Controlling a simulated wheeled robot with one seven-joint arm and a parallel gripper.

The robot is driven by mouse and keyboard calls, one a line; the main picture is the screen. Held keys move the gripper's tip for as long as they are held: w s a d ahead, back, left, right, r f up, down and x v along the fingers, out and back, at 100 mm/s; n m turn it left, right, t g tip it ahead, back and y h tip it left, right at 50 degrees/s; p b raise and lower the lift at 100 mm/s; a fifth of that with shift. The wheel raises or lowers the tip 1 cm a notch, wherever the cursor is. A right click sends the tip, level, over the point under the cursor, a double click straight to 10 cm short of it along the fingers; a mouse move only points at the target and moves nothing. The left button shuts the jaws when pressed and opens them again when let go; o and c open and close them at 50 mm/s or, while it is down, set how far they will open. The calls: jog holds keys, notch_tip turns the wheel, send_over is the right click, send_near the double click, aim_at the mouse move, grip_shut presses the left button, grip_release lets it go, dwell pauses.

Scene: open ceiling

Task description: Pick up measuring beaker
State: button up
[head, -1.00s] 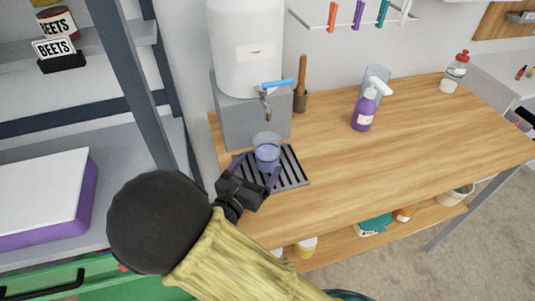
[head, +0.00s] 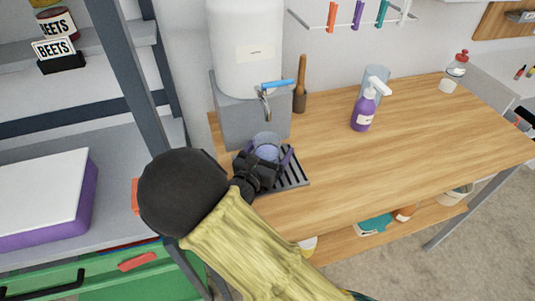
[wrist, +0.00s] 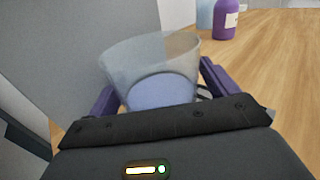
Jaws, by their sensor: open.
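The measuring beaker (head: 267,142) is a clear cup with bluish contents, standing on the dark slatted drip tray (head: 294,177) below the dispenser tap. My gripper (head: 266,158) is open, with its purple fingers on either side of the beaker. In the wrist view the beaker (wrist: 152,68) stands upright between the two fingers of my gripper (wrist: 160,88). Its lower part is hidden behind the gripper body. I cannot tell whether either finger touches the beaker.
A white dispenser (head: 246,50) with a blue-handled tap (head: 265,100) stands just behind and above the beaker. A purple spray bottle (head: 362,112) and a clear bluish container (head: 377,75) stand to the right. A shelf post (head: 130,75) rises at left.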

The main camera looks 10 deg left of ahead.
jog(key=shift+d, duration=0.1)
dwell(0.4)
jog(key=shift+w, duration=0.1)
jog(key=c, duration=0.4)
jog(key=shift+s, duration=0.2)
jog(key=c, duration=0.9)
jog(key=shift+o, duration=0.2)
jog(key=shift+w, duration=0.1)
jog(key=shift+r, duration=0.25)
